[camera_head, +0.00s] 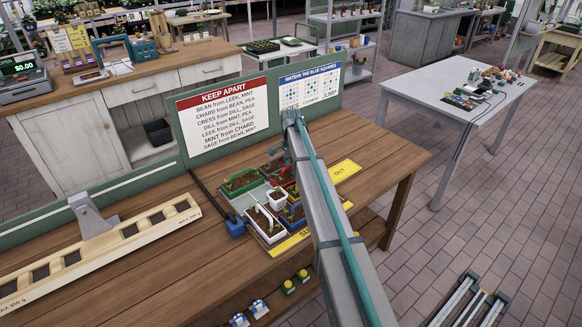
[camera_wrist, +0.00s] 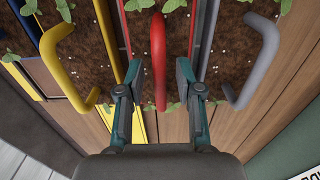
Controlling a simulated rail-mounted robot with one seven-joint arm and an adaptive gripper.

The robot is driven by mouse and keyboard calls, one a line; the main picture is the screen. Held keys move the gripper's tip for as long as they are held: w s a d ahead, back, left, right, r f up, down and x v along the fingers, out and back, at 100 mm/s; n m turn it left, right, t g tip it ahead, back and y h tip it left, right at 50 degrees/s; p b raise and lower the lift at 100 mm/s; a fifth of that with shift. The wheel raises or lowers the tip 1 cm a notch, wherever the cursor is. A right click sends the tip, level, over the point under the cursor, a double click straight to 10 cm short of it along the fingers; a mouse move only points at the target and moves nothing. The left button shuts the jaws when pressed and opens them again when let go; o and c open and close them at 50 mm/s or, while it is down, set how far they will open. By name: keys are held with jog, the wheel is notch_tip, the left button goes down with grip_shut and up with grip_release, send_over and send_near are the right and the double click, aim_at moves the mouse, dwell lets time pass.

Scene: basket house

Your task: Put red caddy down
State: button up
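The red caddy (camera_wrist: 158,75) shows in the wrist view, with its red loop handle over dark soil and green seedlings. My gripper (camera_wrist: 158,72) has one finger on each side of this handle, with a visible gap on both sides. The fingers are open and do not appear to touch the handle. In the head view, red edges show among the caddies under my arm, which hides part of them. I cannot tell from these views whether the caddy rests fully on the surface below.
In the wrist view, a yellow-handled caddy (camera_wrist: 72,55) is close on the left and a grey-handled caddy (camera_wrist: 250,55) on the right. In the head view, a green caddy (camera_head: 241,181) and a white caddy (camera_head: 263,226) stand nearby. A sign board (camera_head: 222,115) rises behind.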

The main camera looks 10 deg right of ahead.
jog(key=shift+r, duration=0.1)
notch_tip(320, 180, up, 12)
jog(key=b, duration=0.3)
jog(key=shift+b, duration=0.3)
